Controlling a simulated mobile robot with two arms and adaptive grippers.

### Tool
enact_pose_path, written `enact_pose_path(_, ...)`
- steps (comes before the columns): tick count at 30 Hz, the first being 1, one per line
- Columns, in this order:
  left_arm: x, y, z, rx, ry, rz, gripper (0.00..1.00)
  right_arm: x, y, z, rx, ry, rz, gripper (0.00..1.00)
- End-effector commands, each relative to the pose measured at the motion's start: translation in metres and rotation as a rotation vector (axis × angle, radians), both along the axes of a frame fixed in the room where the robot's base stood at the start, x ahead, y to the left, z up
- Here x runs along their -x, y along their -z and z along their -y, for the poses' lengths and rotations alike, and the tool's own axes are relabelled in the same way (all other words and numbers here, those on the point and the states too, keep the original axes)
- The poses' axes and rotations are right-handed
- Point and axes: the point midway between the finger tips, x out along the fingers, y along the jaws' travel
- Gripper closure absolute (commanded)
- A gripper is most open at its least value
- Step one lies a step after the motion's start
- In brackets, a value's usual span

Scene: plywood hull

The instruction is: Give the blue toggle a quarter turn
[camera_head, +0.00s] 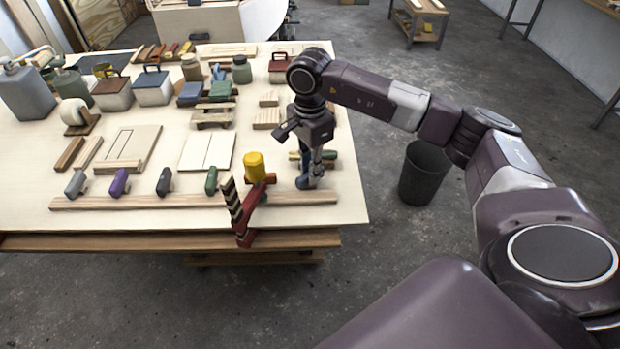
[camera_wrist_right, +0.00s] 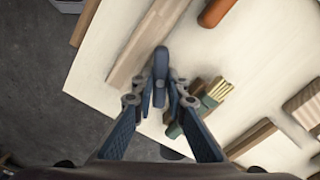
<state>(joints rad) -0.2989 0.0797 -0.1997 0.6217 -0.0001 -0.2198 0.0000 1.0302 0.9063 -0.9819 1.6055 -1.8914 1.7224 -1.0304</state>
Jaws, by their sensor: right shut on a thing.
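The blue toggle (camera_wrist_right: 161,62) shows in the right wrist view as a slim blue bar between the fingertips, beside the long wooden strip (camera_wrist_right: 146,40). In the head view, the blue toggle (camera_head: 303,183) is at the right end of the strip (camera_head: 130,202), partly hidden by my gripper. My right gripper (camera_head: 310,172) points down over it from above. In the wrist view, the fingers of my right gripper (camera_wrist_right: 161,92) are shut on the toggle, one on each side. My left gripper is not in view.
Grey-blue (camera_head: 75,183), purple (camera_head: 119,182), black (camera_head: 164,181) and green (camera_head: 211,180) toggles line the strip. A green-banded bundle (camera_wrist_right: 205,102) lies close by. The table's right edge is near.

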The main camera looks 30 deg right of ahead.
Motion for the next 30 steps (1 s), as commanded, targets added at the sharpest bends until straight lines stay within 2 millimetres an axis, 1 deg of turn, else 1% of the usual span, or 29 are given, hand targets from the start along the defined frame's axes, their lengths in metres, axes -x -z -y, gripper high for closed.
enact_pose_path(1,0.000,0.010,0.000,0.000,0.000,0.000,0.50,-0.002,0.002,0.001,0.001,-0.043,0.009,1.00)
enact_pose_path(15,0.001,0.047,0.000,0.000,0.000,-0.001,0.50,-0.002,0.001,0.001,0.001,-0.488,0.008,1.00)
enact_pose_path(24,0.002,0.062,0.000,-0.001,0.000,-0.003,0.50,-0.002,-0.001,0.001,0.001,-0.728,0.008,1.00)
enact_pose_path(30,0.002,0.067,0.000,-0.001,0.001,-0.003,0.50,-0.002,-0.002,0.001,0.001,-0.837,0.008,1.00)
